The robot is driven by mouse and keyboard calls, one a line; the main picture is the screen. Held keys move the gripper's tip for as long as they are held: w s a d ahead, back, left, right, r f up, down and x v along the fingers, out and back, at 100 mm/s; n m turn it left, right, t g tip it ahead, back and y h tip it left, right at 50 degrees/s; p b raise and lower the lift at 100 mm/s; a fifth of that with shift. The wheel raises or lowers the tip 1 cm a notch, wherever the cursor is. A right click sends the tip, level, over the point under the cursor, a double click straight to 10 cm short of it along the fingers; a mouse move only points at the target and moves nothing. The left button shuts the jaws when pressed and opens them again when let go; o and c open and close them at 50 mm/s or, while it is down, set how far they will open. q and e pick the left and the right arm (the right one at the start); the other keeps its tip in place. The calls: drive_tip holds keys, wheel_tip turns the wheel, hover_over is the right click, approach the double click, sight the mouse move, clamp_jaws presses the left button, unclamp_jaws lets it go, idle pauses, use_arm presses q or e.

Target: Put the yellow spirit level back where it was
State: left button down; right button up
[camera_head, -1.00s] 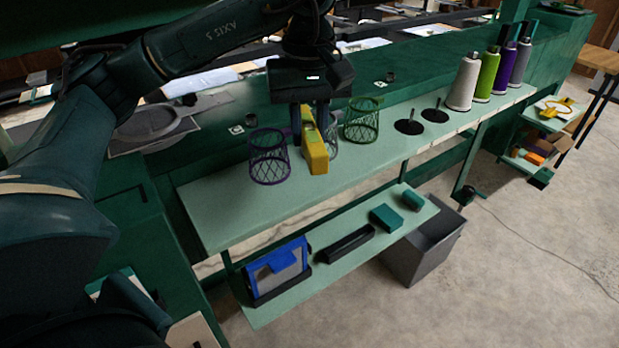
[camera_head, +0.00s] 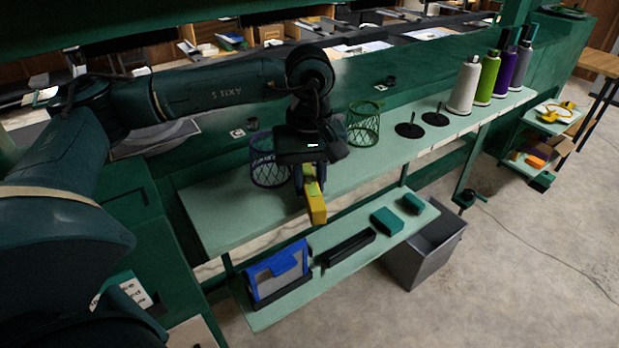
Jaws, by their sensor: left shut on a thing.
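The yellow spirit level (camera_head: 317,207) is in my left gripper (camera_head: 311,180), which is shut on it. Its near end points toward me and down, and it shows over the front edge of the upper pale green shelf (camera_head: 225,215). The gripper body hides its far end. I cannot tell whether it touches the shelf edge. Below it, on the lower shelf (camera_head: 285,312), lies a long black holder (camera_head: 348,248), apart from the level. My right gripper is not in view.
A purple wire basket (camera_head: 266,172) stands just left of my gripper, and a green one (camera_head: 363,125) to its right. The lower shelf also bears a blue-framed case (camera_head: 277,272) and teal boxes (camera_head: 386,221). Thread cones (camera_head: 464,86) stand farther right. A grey bin (camera_head: 425,255) is below.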

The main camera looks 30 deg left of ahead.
sight(310, 180)
use_arm(q)
drive_tip(key=shift+f, duration=0.15)
drive_tip(key=c, duration=1.2)
unclamp_jaws()
wheel_tip(310, 180, up, 12)
drive_tip(key=shift+r, duration=0.2)
